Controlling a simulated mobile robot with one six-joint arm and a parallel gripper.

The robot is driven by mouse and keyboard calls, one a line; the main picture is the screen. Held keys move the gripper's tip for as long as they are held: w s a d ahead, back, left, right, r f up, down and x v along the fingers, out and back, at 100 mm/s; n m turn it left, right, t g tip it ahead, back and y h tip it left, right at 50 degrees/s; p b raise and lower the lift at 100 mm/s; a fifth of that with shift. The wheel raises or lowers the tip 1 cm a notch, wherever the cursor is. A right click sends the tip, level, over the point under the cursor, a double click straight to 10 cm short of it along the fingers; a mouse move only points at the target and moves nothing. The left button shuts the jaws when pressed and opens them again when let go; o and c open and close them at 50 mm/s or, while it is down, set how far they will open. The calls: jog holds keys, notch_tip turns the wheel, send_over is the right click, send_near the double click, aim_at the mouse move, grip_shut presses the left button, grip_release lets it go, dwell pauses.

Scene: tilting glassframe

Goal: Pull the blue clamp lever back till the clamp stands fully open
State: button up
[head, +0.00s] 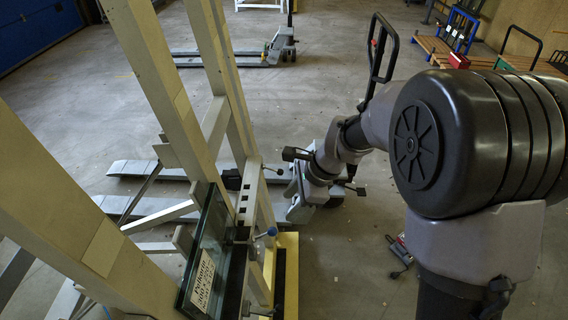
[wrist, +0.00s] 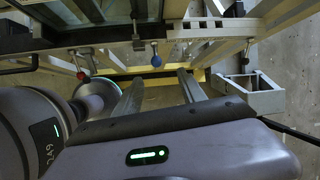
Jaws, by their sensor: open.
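The blue clamp lever shows as a blue ball knob (head: 271,231) on the cream frame, near the lower corner of the glass pane (head: 207,245). In the wrist view the blue knob (wrist: 156,61) hangs from a short rod, just beyond and between my fingertips. My gripper (wrist: 160,80) is open, its two grey fingers apart with nothing between them. In the head view my gripper (head: 296,207) is beside the frame, above and right of the blue knob. The clamp behind the knob is mostly hidden, so its angle is hard to read.
A grey open box bracket (wrist: 250,92) is right of my fingers. A yellow base beam (head: 288,275) lies below. The floor right of the frame has small red-and-grey items (head: 400,248).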

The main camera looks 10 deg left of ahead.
jog(key=b, duration=0.2)
send_near(271, 229)
jog(key=b+x, duration=0.4)
jog(key=x, duration=0.8)
jog(key=shift+a+f, duration=0.1)
jog(key=shift+f, duration=0.3)
grip_shut()
dwell(0.4)
